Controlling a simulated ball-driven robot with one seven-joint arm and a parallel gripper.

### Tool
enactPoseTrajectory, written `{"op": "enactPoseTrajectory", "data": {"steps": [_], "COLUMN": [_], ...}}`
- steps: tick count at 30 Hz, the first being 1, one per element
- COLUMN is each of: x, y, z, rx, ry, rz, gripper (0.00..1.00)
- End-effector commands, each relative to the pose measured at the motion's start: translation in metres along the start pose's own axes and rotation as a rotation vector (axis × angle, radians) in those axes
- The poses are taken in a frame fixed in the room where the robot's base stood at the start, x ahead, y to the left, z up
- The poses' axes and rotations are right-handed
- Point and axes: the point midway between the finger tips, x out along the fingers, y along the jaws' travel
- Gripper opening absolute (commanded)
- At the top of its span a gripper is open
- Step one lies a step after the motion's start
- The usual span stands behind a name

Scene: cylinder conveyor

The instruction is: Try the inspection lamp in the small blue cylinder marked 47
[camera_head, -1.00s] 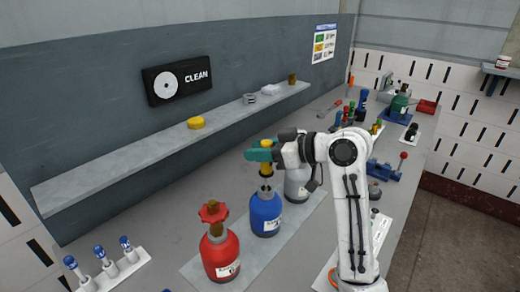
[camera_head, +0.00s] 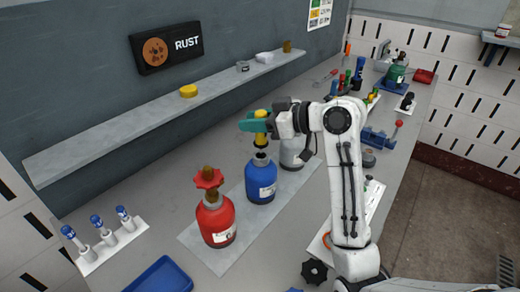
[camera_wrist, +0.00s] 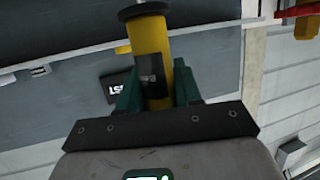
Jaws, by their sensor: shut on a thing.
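My gripper (camera_head: 254,123), with green fingers, is shut on a yellow lamp (camera_head: 261,137), held upright over the neck of the small blue cylinder (camera_head: 261,185). I cannot tell whether the lamp's lower tip is inside the neck. The blue cylinder stands on a grey mat (camera_head: 210,253), its label too small to read. In the wrist view the yellow lamp (camera_wrist: 150,50) with a black collar is between the green fingers; the cylinder does not show there. The wall display (camera_head: 168,47) reads RUST beside a brown speckled disc.
A red cylinder (camera_head: 215,222) with a red handwheel stands at front left, a grey cylinder (camera_head: 292,152) behind the blue one. A rack of blue-capped tubes (camera_head: 105,245) and a blue tray (camera_head: 160,278) are at left front. A shelf (camera_head: 120,128) runs along the wall.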

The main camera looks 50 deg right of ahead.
Motion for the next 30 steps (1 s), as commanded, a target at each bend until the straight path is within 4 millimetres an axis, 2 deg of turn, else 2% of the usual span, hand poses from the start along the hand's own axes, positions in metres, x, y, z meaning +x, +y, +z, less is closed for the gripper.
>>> {"op": "enactPoseTrajectory", "data": {"steps": [11, 30], "x": [-0.001, -0.011], "y": [0.000, 0.000], "z": [-0.002, -0.034], "rx": [-0.001, -0.001], "ry": [0.001, 0.001], "rz": [0.000, 0.001], "gripper": [0.01, 0.01]}}
